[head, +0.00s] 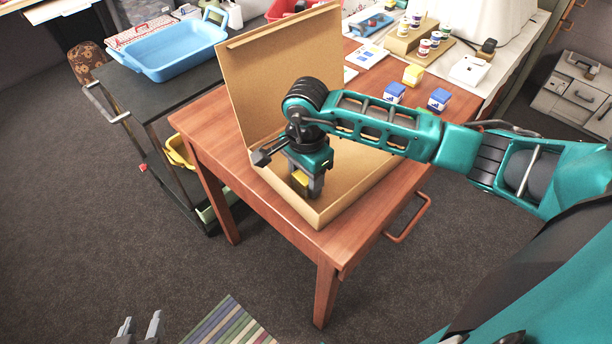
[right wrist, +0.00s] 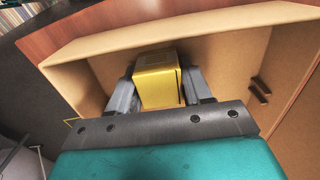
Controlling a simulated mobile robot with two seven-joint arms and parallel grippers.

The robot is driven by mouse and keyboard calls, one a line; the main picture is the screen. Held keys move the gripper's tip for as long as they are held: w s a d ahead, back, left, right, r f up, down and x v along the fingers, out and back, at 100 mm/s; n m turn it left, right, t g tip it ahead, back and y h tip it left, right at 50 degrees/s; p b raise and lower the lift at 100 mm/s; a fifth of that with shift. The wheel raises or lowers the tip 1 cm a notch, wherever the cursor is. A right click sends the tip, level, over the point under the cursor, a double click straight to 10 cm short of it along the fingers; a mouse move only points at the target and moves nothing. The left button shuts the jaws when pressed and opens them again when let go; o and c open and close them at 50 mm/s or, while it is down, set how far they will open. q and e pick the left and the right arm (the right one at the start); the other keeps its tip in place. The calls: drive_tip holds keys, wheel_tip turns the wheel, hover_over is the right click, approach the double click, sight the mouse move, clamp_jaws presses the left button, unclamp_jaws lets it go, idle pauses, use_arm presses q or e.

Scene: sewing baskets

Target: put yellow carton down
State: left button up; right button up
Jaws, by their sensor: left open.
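The yellow carton (head: 300,178) is between the fingers of my right gripper (head: 304,188), low inside the open cardboard box (head: 310,214). In the right wrist view the carton (right wrist: 160,85) sits with a grey finger against each side, near the box's wall. I cannot tell whether its underside touches the box floor. My right gripper (right wrist: 160,92) is shut on it. My left gripper (head: 138,328) is open and empty, at the bottom edge of the head view, over the floor and away from the table.
The box stands on a reddish wooden table (head: 205,118), its lid (head: 285,70) raised on the left. Another yellow block (head: 413,75) and two blue-and-white cartons (head: 395,92) (head: 438,99) stand behind it. A dark cart with a blue tray (head: 180,55) is at left.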

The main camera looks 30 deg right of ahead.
drive_tip(key=o, duration=0.4)
drive_tip(key=shift+o, duration=0.2)
drive_tip(key=shift+r, duration=0.1)
drive_tip(key=shift+r+p, duration=0.2)
drive_tip(key=shift+p, duration=0.1)
wheel_tip(320, 180, up, 12)
drive_tip(key=shift+f, duration=0.15)
